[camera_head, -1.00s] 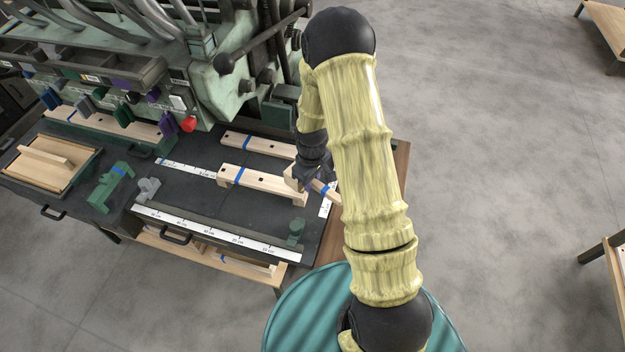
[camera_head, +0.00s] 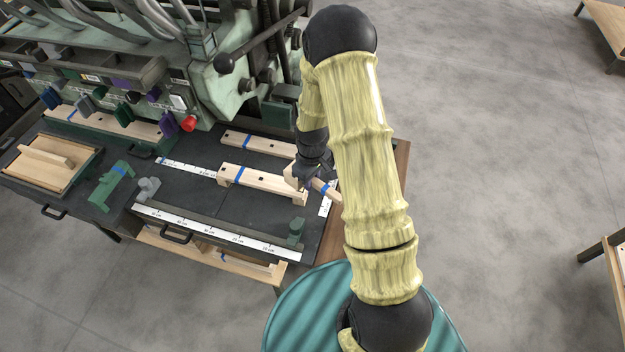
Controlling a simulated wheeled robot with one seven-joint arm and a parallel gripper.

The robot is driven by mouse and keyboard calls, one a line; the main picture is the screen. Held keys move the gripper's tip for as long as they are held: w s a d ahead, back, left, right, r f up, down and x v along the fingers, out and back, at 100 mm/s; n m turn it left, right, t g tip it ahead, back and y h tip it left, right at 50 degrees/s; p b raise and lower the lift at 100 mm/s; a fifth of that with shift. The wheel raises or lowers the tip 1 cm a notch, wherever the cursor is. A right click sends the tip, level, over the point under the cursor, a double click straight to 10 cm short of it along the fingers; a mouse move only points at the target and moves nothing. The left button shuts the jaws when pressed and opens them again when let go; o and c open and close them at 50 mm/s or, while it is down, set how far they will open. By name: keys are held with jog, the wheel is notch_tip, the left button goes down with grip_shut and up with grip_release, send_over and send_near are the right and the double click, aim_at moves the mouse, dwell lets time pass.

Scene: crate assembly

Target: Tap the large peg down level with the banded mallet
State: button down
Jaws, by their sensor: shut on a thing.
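My gripper (camera_head: 312,177) is over the right part of the dark bench top, partly hidden by my forearm. It is shut on the banded mallet, a pale wooden mallet with a blue band (camera_head: 324,188). The mallet's block-like head (camera_head: 290,177) shows left of the gripper, close to the right end of a pale wooden crate part (camera_head: 270,183). That part has a blue band and dark holes on top. I cannot tell whether head and part touch. I cannot make out the large peg; it is too small or hidden behind the mallet and gripper.
Another pale rail (camera_head: 245,141) lies behind. A white ruler strip (camera_head: 215,232) and a green stop (camera_head: 295,230) line the front edge. A green clamp block (camera_head: 112,185) and a wooden tray (camera_head: 20,178) are at left. A green machine (camera_head: 240,85) stands behind.

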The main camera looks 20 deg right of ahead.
jog(key=shift+r+p, duration=1.5)
jog(key=shift+r, duration=0.5)
jog(key=shift+f, duration=0.1)
